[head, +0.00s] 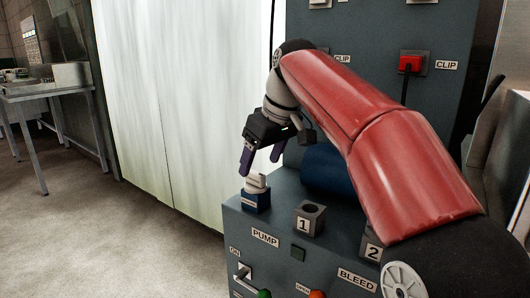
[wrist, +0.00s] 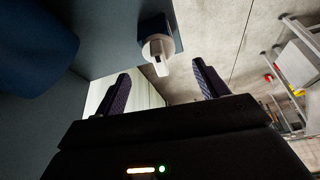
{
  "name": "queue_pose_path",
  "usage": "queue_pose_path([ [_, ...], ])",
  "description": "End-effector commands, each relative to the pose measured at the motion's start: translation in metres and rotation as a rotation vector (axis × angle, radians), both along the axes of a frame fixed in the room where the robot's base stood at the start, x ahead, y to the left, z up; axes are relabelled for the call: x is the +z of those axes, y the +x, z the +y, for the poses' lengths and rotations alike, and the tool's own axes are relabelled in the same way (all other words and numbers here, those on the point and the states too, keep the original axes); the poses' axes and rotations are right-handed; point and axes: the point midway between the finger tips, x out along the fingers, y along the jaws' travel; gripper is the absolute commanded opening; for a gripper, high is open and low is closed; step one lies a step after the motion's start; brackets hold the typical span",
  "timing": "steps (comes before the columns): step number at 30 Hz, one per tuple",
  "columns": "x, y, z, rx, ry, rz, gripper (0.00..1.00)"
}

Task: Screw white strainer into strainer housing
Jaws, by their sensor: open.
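The white strainer (head: 257,182) stands upright on the blue strainer housing (head: 257,201) at the left end of the grey machine top. I cannot tell how deep it is seated. In the wrist view the white strainer (wrist: 158,52) shows a narrow grip bar, with the dark blue housing (wrist: 152,28) around and behind it. My gripper (head: 263,164) is open and empty, above the strainer and apart from it. In the wrist view its purple-padded fingers (wrist: 160,80) stand wide apart, with the strainer just beyond the gap between the tips.
A grey block marked 1 (head: 309,218) and a block marked 2 (head: 371,246) stand on the machine, right of the housing. A dark blue cylinder (head: 325,168) lies behind them. A lever (head: 243,273) and coloured buttons are on the front panel. Floor to the left is clear.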

Motion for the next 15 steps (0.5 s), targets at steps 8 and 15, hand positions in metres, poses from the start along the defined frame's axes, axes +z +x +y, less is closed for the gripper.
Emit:
queue_pose_path([
  [8,-0.041,0.011,0.012,-0.001,0.0,0.002,0.72],
  [15,-0.054,0.015,0.016,-0.001,0.0,0.0,0.72],
])
